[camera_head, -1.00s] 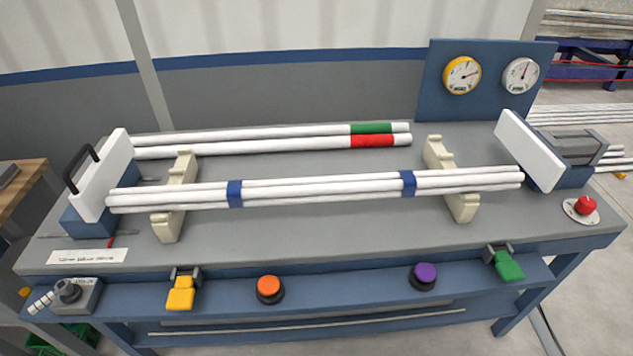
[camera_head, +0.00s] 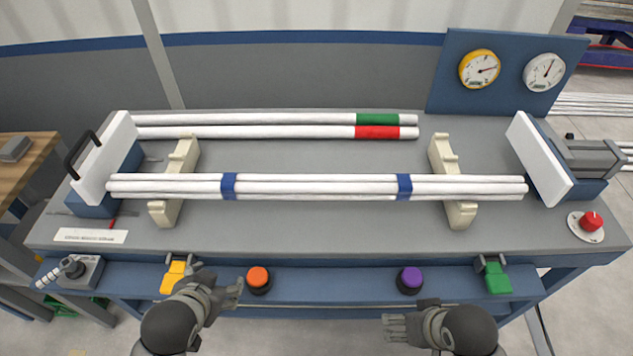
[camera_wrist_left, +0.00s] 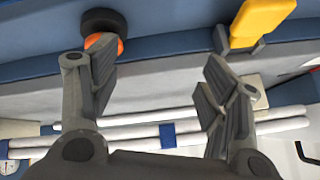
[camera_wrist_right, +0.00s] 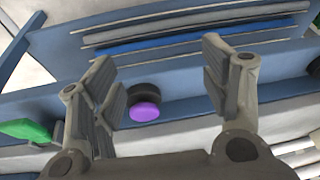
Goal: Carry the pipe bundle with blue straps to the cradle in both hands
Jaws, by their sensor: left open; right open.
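The pipe bundle (camera_head: 310,186) is several white pipes bound by a left blue strap (camera_head: 228,186) and a right blue strap (camera_head: 404,187). It lies level across two cream notched supports, the left one (camera_head: 163,211) and the right one (camera_head: 459,213). The bundle with a strap also shows in the left wrist view (camera_wrist_left: 130,137). My left gripper (camera_head: 222,284) is open and empty at the bench's front edge, between the yellow clamp and orange button. My right gripper (camera_head: 410,313) is open and empty in front of the purple button. Both are apart from the bundle.
Two loose pipes with green (camera_head: 377,119) and red (camera_head: 377,132) bands lie behind. White end plates stand left (camera_head: 108,160) and right (camera_head: 537,160). An orange button (camera_head: 258,280), purple button (camera_head: 410,280), yellow clamp (camera_head: 174,276) and green clamp (camera_head: 496,278) line the front ledge.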

